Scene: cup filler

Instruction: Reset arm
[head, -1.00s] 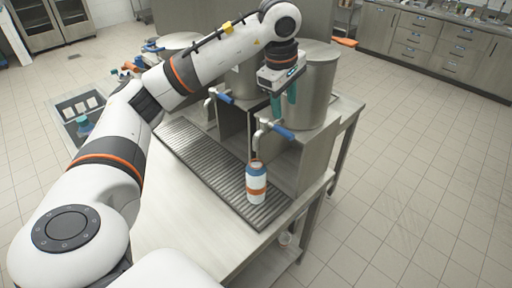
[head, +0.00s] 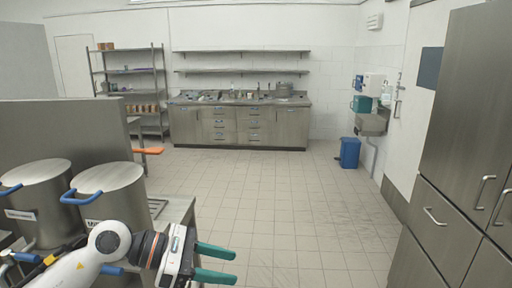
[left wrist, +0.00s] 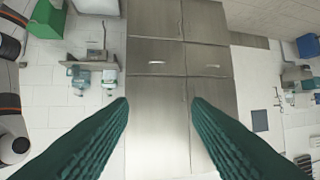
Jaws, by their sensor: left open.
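My left gripper (head: 216,263) is at the bottom of the head view, its arm coming in from the left. Its two green fingers are apart and point right, with nothing between them. In the left wrist view the open fingers (left wrist: 160,110) frame a steel cabinet (left wrist: 158,85) some way off. My right gripper is in neither view.
Two steel pots (head: 108,197) with blue handles stand at the left, close to my left arm. A counter with drawers (head: 238,125) runs along the back. A blue bin (head: 350,152) stands at the back right. Tall steel cabinets (head: 470,130) stand at right. The floor between is clear.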

